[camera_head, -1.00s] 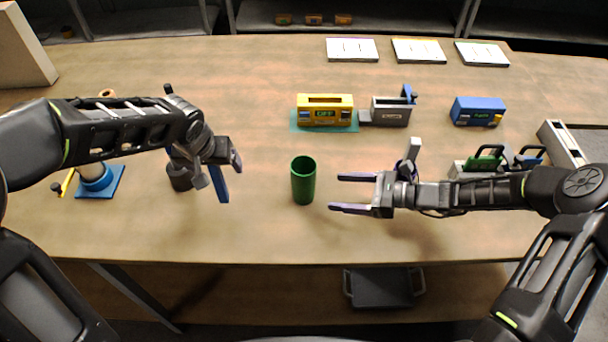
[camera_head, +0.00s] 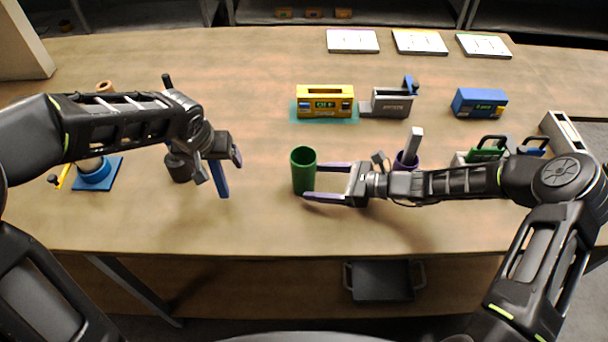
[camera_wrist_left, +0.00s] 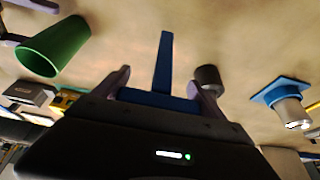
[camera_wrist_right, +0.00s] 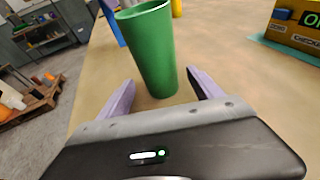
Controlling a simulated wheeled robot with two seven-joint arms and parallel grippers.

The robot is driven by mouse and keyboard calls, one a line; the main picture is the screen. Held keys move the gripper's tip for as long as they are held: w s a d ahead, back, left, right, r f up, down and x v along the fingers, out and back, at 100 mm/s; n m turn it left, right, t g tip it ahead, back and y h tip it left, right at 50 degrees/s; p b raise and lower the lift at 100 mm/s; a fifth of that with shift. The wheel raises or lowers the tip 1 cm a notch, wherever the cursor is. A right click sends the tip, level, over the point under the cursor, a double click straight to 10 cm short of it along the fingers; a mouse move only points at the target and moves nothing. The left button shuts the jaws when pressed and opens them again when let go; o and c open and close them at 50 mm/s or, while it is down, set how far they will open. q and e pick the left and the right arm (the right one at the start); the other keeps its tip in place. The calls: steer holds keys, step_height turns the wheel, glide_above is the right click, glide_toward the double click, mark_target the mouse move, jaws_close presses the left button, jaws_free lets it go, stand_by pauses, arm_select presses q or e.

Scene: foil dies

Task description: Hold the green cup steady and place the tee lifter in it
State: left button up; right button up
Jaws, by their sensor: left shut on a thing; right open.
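The green cup (camera_head: 304,175) stands upright and open-topped in the middle of the table; it also shows in the left wrist view (camera_wrist_left: 52,48) and the right wrist view (camera_wrist_right: 152,55). My right gripper (camera_head: 318,182) is open at the cup's right side, its purple fingertips reaching the cup. In the right wrist view the cup is between and just beyond the spread fingers (camera_wrist_right: 162,85). My left gripper (camera_head: 224,156) is shut on the blue T-shaped tee lifter (camera_head: 219,178), left of the cup above the table. In the left wrist view, the lifter's crossbar lies between the fingers and its stem (camera_wrist_left: 162,65) points away.
A dark cylinder (camera_head: 178,170) stands beneath my left wrist. A purple cup (camera_head: 403,163) holding a grey tool is behind my right forearm. A yellow box (camera_head: 325,94), a grey holder (camera_head: 388,102) and a blue box (camera_head: 479,102) stand farther back. Table is clear between my left gripper and the cup.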

mark_target(314, 181)
arm_select(q)
steer(key=shift+f+b, duration=0.65)
steer(key=shift+f, duration=0.25)
arm_select(e)
steer(key=shift+x, duration=1.8)
steer(key=c, duration=0.9)
steer(key=shift+c, duration=0.2)
arm_select(q)
steer(key=w+d+r, duration=0.2)
steer(key=d+r, duration=0.7)
steer(key=d, duration=0.1)
steer(key=w+d+r, duration=0.2)
steer(key=d+r, duration=0.7)
steer(key=d, duration=0.1)
steer(key=shift+m, duration=0.3)
steer(key=shift+w, duration=0.1)
